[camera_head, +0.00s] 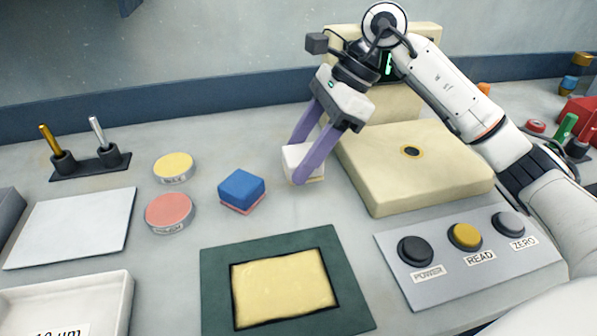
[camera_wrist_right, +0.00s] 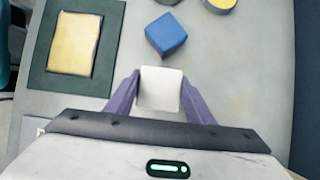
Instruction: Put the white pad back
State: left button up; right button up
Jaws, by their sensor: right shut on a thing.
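The white pad (camera_head: 297,156) is a small white block with a thin tan underside, held between the purple fingers of my right gripper (camera_head: 306,163). The gripper is shut on it. The pad is at or just above the bench, right of the blue pad; I cannot tell if it touches the bench. In the right wrist view the white pad (camera_wrist_right: 160,89) sits between both fingertips. The blue pad (camera_head: 242,186), with a pink underside, rests on the bench and also shows in the wrist view (camera_wrist_right: 166,34). My left gripper is not in view.
A green frame (camera_head: 218,291) with a yellow sheet lies in front. A cream instrument (camera_head: 420,185) and a button panel (camera_head: 405,289) stand at right. Yellow (camera_head: 174,166) and pink (camera_head: 170,213) round tins, a white plate (camera_head: 75,226), a tray (camera_head: 118,305) and a two-post holder (camera_head: 90,164) are left.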

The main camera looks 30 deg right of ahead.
jog(key=shift+w+f, duration=0.1)
jog(key=shift+f, duration=1.95)
jog(key=shift+f, duration=0.1)
jog(key=o, duration=1)
jog(key=v, duration=1.2)
